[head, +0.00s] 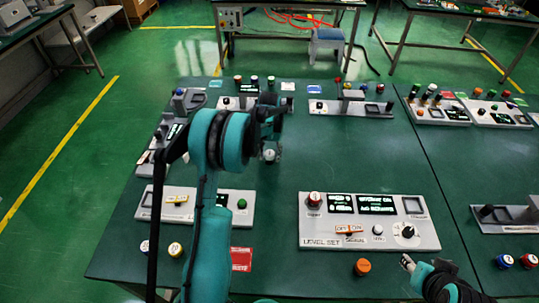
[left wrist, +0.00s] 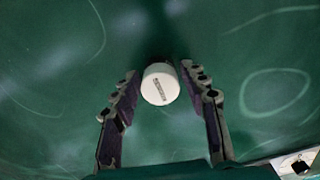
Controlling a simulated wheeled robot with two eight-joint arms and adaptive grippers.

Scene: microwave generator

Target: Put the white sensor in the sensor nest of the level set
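The white sensor (head: 269,155) is a short white cylinder with a dark mark on its top. It shows just below my left gripper (head: 270,132) in the head view. In the left wrist view the sensor (left wrist: 160,85) lies between the spread fingertips of the left gripper (left wrist: 160,78), and I see no clear grip on it. The level set (head: 322,231) is a light grey panel at the front right, with screens, a red knob, an orange switch and a dial. A square frame (head: 413,205) at its upper right looks empty. My right gripper (head: 407,262) is below its right end, small and unclear.
Another panel (head: 176,203) stands at the left, partly behind my left arm. An orange button (head: 362,267) and a red card (head: 241,259) lie near the front edge. More panels (head: 350,107) line the back. The table middle (head: 330,160) is clear.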

